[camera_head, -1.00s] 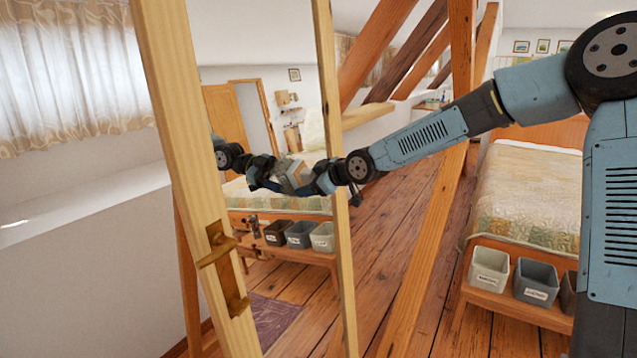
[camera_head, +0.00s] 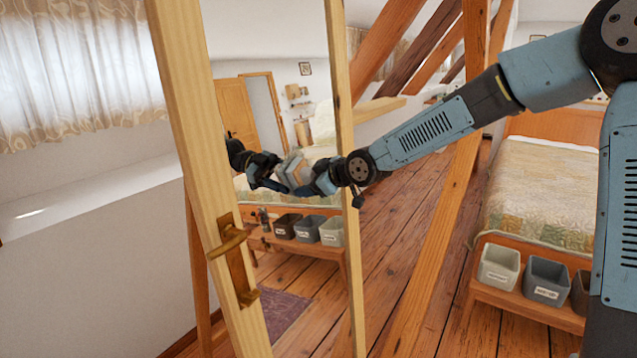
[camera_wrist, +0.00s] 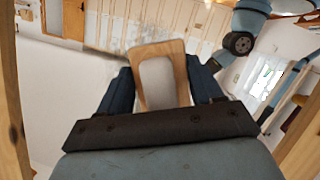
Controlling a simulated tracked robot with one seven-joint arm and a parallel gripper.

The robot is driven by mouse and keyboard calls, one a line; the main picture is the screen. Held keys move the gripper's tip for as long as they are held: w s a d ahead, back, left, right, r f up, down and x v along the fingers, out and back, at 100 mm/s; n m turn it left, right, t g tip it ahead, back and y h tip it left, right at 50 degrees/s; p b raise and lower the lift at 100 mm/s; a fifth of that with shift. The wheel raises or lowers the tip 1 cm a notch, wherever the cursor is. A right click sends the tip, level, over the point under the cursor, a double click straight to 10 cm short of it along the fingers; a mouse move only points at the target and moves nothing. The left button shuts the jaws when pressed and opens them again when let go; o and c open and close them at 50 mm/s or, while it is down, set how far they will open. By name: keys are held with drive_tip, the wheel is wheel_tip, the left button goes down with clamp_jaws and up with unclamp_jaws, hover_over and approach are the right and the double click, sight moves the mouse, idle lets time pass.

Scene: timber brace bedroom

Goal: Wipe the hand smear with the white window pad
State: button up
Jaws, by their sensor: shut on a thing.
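A tall wood-framed mirror panel (camera_head: 275,80) with a brass handle stands left of centre in the head view and reflects my arm. My gripper (camera_head: 310,182) is at its surface near the right side of the frame. In the wrist view my gripper (camera_wrist: 162,92) is shut on the window pad (camera_wrist: 158,49), which shows a rounded wooden rim around a pale middle. In the head view the pad and its reflection run together, so I cannot tell whether it touches the glass. A faint speckled whitish patch (camera_wrist: 108,25) lies beyond the pad; I cannot tell if it is the hand smear.
The brass handle (camera_head: 232,250) sticks out from the left frame post. A slanted timber brace (camera_head: 432,225) stands right of the mirror. A bed (camera_head: 540,195) and a low bench with bins (camera_head: 498,268) are at the right. Floorboards between are clear.

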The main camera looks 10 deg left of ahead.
sight(306, 173)
drive_tip(key=shift+s+a, duration=0.25)
drive_tip(key=shift+s, duration=0.45)
drive_tip(key=shift+s+a, duration=0.25)
drive_tip(key=shift+s, duration=0.45)
drive_tip(key=shift+s, duration=0.1)
drive_tip(key=shift+s+a+r, duration=0.1)
drive_tip(key=shift+s+a, duration=0.3)
drive_tip(key=shift+s, duration=0.35)
drive_tip(key=shift+s+a, duration=0.4)
drive_tip(key=shift+s, duration=0.35)
drive_tip(key=shift+a+r, duration=0.1)
drive_tip(key=shift+r, duration=1.45)
drive_tip(key=shift+w+d+f, duration=0.1)
drive_tip(key=shift+w+d, duration=0.3)
drive_tip(key=shift+w, duration=0.45)
drive_tip(key=shift+w+d, duration=0.4)
drive_tip(key=shift+w, duration=0.45)
drive_tip(key=shift+w+d, duration=0.3)
drive_tip(key=shift+w, duration=0.6)
drive_tip(key=shift+w+d, duration=0.3)
drive_tip(key=shift+w, duration=0.55)
drive_tip(key=shift+w, duration=0.15)
